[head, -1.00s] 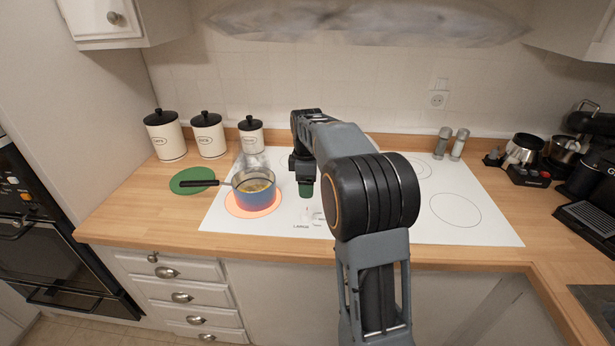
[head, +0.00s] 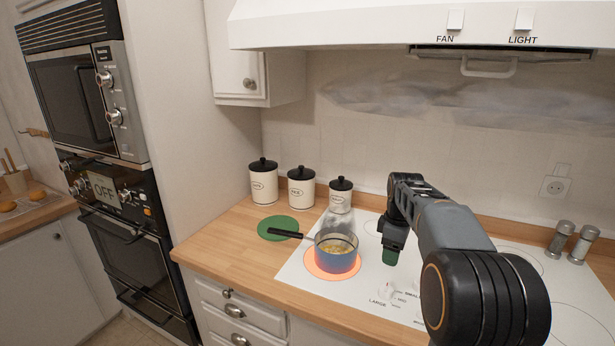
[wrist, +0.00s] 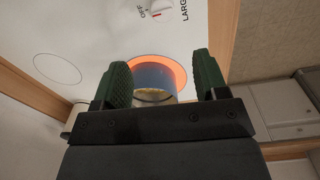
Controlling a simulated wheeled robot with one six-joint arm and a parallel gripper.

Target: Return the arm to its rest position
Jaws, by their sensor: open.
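My gripper (head: 390,257) is above the white cooktop, to the right of the blue pot. In the wrist view its two green-padded fingers (wrist: 163,80) are apart with nothing held between them. My arm bends over the counter from the right. The blue pot (head: 337,262) has a dark handle and yellowish contents and stands on a glowing orange burner (head: 312,266). The pot also shows beyond the fingers in the wrist view (wrist: 152,78), apart from them.
A green round mat (head: 270,229) lies left of the pot, under its handle. Three white canisters (head: 301,188) stand behind. Two shakers (head: 570,242) stand at the right. A range hood (head: 370,25) hangs above. Wall ovens (head: 120,200) are at the left.

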